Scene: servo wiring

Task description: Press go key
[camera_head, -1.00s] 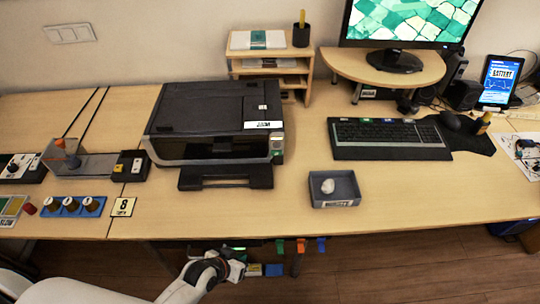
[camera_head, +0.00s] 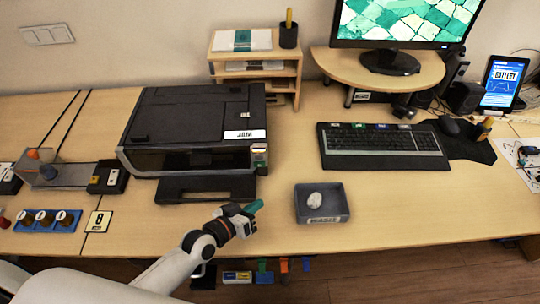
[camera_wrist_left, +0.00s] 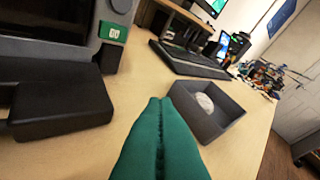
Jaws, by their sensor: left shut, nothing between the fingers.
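The go key (camera_wrist_left: 114,32) is a small green key with white marks on the printer's front right corner in the left wrist view. In the head view it is a tiny green patch (camera_head: 260,158) below a pale panel. The black printer (camera_head: 190,160) carries a white "JAM" label. My left gripper (camera_head: 254,206) has teal fingers, shut and empty, above the table in front of the printer's right side. In the wrist view its fingers (camera_wrist_left: 159,104) are apart from the key, which lies up and left of them. My right gripper is not in view.
A grey tray (camera_head: 335,218) with a white lump stands right of my left gripper. The printer's output tray (camera_head: 205,190) juts out in front. A keyboard (camera_head: 345,160) and a wooden shelf (camera_head: 225,70) stand farther back. Bare table lies between printer and grey tray.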

